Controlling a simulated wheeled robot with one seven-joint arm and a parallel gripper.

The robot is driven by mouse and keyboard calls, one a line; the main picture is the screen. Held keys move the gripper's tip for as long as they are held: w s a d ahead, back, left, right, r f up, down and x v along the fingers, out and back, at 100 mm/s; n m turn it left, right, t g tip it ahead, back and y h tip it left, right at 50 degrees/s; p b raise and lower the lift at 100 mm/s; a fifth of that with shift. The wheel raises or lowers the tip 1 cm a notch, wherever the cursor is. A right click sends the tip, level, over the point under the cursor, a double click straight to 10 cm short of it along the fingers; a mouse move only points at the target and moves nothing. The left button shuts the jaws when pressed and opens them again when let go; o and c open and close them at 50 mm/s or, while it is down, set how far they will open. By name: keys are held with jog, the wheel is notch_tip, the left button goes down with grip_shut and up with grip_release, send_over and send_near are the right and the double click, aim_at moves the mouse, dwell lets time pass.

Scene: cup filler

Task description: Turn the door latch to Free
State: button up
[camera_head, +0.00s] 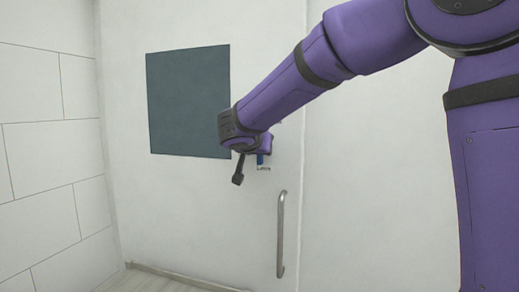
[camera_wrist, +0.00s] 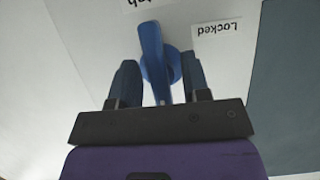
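The door latch is a blue lever on a round blue base (camera_wrist: 153,45) on the white door. In the wrist view, my gripper (camera_wrist: 160,65) has its two dark blue fingers apart, one on each side of the lever. Gaps show on both sides, so it looks open and not closed on the lever. A "Locked" label (camera_wrist: 218,28), upside down in the picture, is right of the latch. A second label (camera_wrist: 137,2) is cut off at the top edge. No "Free" label shows. In the head view, my wrist covers most of the latch; a bit of blue (camera_head: 260,159) shows below it.
A vertical metal door handle (camera_head: 281,235) is on the door below and right of my gripper. A dark panel (camera_head: 188,100) is on the door at upper left. A tiled wall (camera_head: 50,160) stands at the left. The floor (camera_head: 150,284) near the door looks clear.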

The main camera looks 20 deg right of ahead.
jog(key=v, duration=1)
jog(key=shift+s+a, duration=0.2)
jog(key=shift+s, duration=0.2)
jog(key=s+d+f+n+g, duration=0.1)
jog(key=s+d+f+g, duration=0.15)
jog(key=s+d, duration=0.5)
jog(key=s+d+f+n+g+y, duration=0.1)
jog(key=s+f+n+y, duration=0.1)
jog(key=s, duration=0.5)
jog(key=s+d+f+n+g+y, duration=0.1)
jog(key=s+d+f+n+y, duration=0.1)
jog(key=s, duration=0.6)
jog(key=s+d+f+n+g+y, duration=0.1)
jog(key=s+f+n+y, duration=0.1)
jog(key=s+f, duration=0.3)
jog(key=shift+s+d+f+y, duration=0.4)
jog(key=shift+s+y, duration=0.5)
jog(key=shift+s, duration=0.35)
